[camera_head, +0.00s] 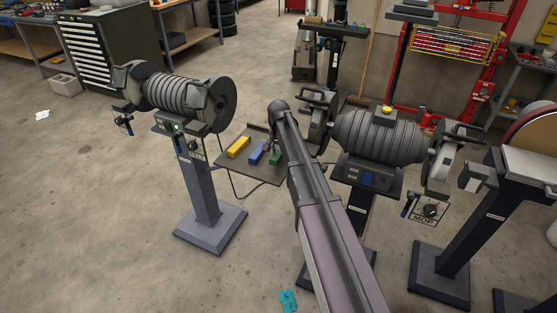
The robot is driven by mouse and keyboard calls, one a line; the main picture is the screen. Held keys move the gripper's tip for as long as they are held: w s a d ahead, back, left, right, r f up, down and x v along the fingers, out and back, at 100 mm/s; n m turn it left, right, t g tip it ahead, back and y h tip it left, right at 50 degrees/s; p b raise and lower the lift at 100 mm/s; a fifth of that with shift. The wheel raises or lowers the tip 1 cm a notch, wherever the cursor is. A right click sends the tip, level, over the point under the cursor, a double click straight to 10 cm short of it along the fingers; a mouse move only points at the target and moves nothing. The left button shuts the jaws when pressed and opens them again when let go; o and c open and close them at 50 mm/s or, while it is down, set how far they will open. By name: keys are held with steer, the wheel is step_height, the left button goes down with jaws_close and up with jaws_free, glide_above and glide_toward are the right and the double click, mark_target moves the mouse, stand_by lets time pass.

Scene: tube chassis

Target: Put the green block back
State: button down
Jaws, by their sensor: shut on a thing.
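The green block (275,157) is at the right side of a small dark tray (254,173), partly hidden by my arm. My gripper (271,146) is small and dark in this view and reaches down to the green block, shut on it. I cannot tell whether the block touches the tray or is held just above it. A blue block (257,153) lies just left of the green one, and a yellow block (238,147) lies further left on the tray.
Bench grinders on pedestals stand left (183,92) and right (378,135) of the tray. Another machine (530,168) stands at the far right. A teal item (288,300) lies on the floor near the bottom. The floor at left is mostly clear.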

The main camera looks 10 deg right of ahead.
mark_target(279, 152)
steer(key=shift+f+b, duration=0.95)
steer(key=shift+f, duration=0.25)
steer(key=shift+f, duration=0.15)
steer(key=shift+c, duration=1.2)
jaws_free()
step_height(279, 152, up, 8)
steer(key=p, duration=0.7)
steer(key=shift+p, duration=0.3)
